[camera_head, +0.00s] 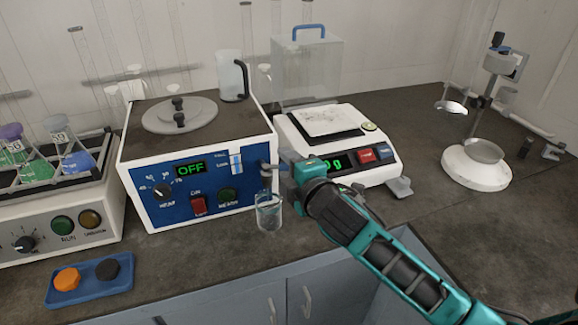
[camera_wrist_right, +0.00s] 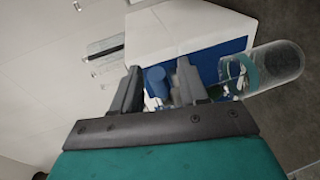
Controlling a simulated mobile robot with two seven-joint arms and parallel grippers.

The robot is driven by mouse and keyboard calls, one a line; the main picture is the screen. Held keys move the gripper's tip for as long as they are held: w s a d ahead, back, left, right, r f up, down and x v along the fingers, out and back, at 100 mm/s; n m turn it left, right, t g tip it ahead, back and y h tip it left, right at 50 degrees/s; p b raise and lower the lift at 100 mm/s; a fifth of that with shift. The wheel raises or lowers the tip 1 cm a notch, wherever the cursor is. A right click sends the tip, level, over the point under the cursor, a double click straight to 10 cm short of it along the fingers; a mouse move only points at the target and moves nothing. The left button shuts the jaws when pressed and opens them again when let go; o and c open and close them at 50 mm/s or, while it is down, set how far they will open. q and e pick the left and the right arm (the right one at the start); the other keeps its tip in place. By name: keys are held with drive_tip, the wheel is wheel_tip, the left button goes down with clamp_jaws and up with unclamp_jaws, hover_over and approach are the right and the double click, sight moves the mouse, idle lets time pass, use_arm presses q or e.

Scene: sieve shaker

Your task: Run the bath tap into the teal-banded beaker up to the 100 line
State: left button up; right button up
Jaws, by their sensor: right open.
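The water bath (camera_head: 130,172) is a white box with a blue front panel and a display reading OFF. Its small blue tap (camera_head: 266,170) sticks out at the panel's right end. The clear beaker (camera_head: 268,213) stands upright on the bench below the tap. Its teal band shows in the right wrist view (camera_wrist_right: 262,70); I cannot tell any water level. My right gripper (camera_head: 284,168) is open at the tap, and in the right wrist view the blue tap part (camera_wrist_right: 156,80) shows between its fingers (camera_wrist_right: 160,88). My left gripper is not in view.
A shaker with flasks (camera_head: 60,220) is at left, and a blue tray (camera_head: 90,285) with two caps lies in front. Bench is clear between tray and beaker.

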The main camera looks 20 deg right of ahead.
drive_tip(key=shift+s, duration=0.1)
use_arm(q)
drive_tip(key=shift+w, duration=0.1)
use_arm(e)
drive_tip(key=s+r, duration=0.2)
drive_tip(key=s, duration=1)
drive_tip(key=shift+s+r, duration=0.2)
drive_tip(key=shift+s, duration=0.1)
drive_tip(key=shift+d, duration=0.1)
idle(2.9)
use_arm(q)
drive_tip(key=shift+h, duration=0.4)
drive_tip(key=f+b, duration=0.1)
drive_tip(key=b, duration=0.1)
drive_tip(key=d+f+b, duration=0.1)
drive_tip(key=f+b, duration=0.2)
drive_tip(key=b, duration=0.2)
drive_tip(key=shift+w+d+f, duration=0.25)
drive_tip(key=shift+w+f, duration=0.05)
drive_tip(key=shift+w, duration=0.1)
use_arm(e)
drive_tip(key=w+f, duration=0.2)
drive_tip(key=w, duration=1.2)
drive_tip(key=shift+w+f, duration=0.15)
drive_tip(key=shift+f, duration=0.15)
drive_tip(key=shift+d, duration=0.1)
clamp_jaws()
